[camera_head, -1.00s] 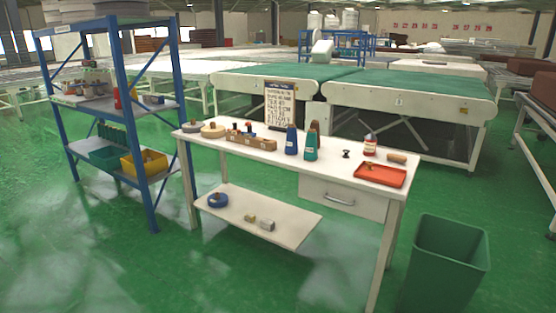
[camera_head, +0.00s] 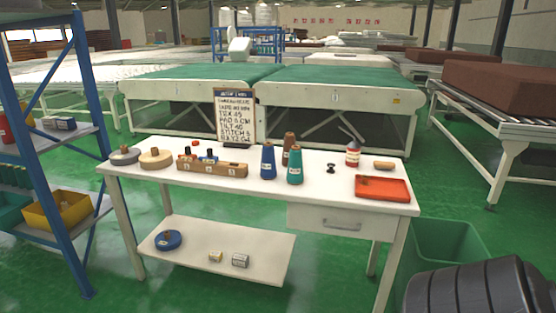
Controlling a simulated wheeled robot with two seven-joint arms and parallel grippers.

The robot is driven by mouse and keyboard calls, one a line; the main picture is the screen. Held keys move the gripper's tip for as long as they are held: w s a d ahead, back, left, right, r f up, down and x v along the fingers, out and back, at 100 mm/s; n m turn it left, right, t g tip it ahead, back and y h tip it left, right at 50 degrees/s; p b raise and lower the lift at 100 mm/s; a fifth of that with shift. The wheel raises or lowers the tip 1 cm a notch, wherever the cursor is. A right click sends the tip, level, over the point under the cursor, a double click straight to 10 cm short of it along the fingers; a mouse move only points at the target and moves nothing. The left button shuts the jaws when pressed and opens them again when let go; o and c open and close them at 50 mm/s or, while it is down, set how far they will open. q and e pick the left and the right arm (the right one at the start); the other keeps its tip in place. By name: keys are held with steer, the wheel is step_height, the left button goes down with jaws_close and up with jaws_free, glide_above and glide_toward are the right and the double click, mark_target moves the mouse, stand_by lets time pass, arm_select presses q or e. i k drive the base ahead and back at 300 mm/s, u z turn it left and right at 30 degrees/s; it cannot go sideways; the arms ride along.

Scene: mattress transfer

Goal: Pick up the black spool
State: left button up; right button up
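A small black spool (camera_head: 331,168) stands on the white worktable (camera_head: 219,181), right of centre. It is between the teal thread cone (camera_head: 295,166) and the white bottle with a red band (camera_head: 352,155). Nothing touches it. Neither of my grippers shows in the head view. A dark ribbed shape at the bottom right looks like part of my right arm; no fingers show on it.
A red tray (camera_head: 382,188) lies at the table's right end. Blue (camera_head: 268,162) and brown (camera_head: 289,149) cones stand left of the spool. A green bin (camera_head: 447,243) is at right, a blue-framed shelf (camera_head: 84,130) at left. Table space in front of the spool is clear.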

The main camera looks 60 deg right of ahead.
mark_target(331, 166)
steer(key=z, duration=0.4)
steer(key=i, duration=1.8)
steer(key=z, duration=0.95)
